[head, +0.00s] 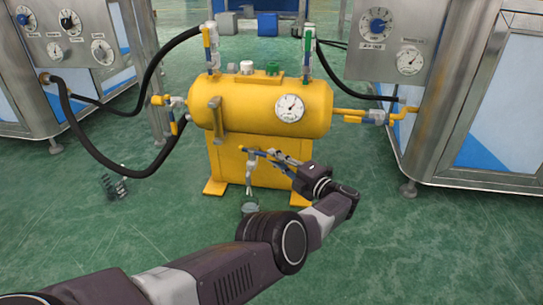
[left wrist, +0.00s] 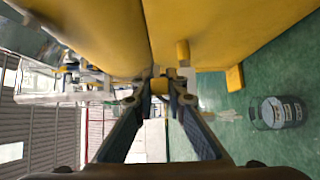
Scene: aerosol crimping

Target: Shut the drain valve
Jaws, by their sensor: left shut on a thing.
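The drain valve (head: 250,165) hangs under the front of the yellow tank (head: 240,112), with a pale spout pointing down. My left gripper (head: 272,156) reaches it from the right, under the tank. In the left wrist view, the fingertips (left wrist: 160,87) close on a small yellow piece at the valve. It looks like the valve's handle, but the fingers hide part of it. The exact handle angle cannot be told. A small grey container (head: 250,208) stands on the floor below the spout; it also shows in the left wrist view (left wrist: 278,112). My right gripper is out of view.
A round gauge (head: 290,107) is on the tank front. A black hose (head: 110,165) loops at the left. Steel cabinets stand on both sides. The green floor in front is mostly clear.

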